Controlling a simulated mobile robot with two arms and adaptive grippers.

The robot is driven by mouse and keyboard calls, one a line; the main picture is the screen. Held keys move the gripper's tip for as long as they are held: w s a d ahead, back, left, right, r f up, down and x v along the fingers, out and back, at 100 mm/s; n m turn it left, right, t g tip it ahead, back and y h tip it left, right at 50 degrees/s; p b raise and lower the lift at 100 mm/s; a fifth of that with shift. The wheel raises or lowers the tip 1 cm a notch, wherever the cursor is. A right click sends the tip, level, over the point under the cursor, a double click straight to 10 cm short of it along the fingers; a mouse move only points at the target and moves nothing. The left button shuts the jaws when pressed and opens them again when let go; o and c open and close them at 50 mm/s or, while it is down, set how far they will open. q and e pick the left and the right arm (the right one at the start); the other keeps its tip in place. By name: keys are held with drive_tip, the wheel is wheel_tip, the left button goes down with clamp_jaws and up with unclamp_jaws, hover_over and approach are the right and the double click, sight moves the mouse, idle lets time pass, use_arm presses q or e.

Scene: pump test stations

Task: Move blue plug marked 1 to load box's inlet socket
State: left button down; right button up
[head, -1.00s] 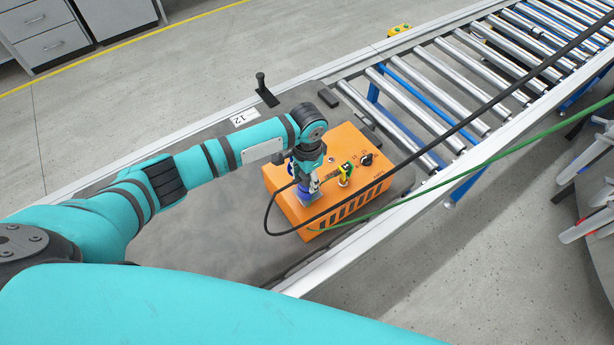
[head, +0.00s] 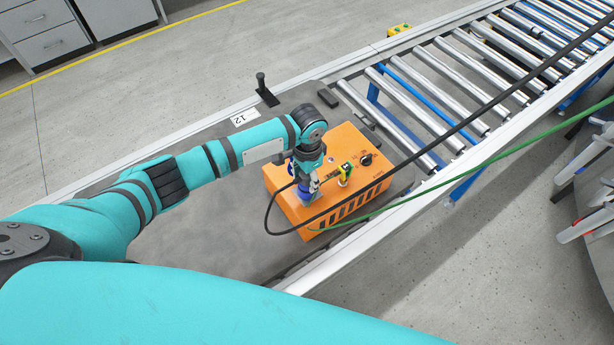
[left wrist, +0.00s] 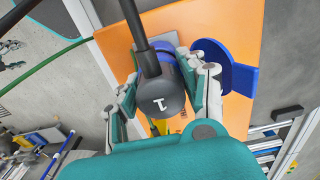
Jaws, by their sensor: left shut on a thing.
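My left gripper (head: 304,186) is shut on the plug marked 1, low over the top of the orange load box (head: 348,140). In the left wrist view the plug (left wrist: 161,98) shows its dark round back end with a white 1 and a black cable, between the two fingers (left wrist: 165,88). Blue shows past it, and a blue round flap (left wrist: 235,77) stands beside the right finger at the box's inlet. The plug's front end is hidden, so I cannot tell how deep it sits in the socket. My right gripper is not in view.
A yellow-green plug (head: 345,172) and a dark knob (head: 366,159) are on the box top near the gripper. The dark bench top left of the box (head: 190,235) is clear.

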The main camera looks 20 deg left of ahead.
use_arm(q)
drive_tip(key=shift+p, duration=0.4)
drive_tip(key=shift+f, duration=0.5)
idle(0.7)
drive_tip(key=c, duration=0.6)
unclamp_jaws()
drive_tip(key=shift+r, duration=0.1)
drive_tip(key=shift+c, duration=0.2)
wheel_tip(320, 180, up, 12)
drive_tip(key=shift+d, duration=0.1)
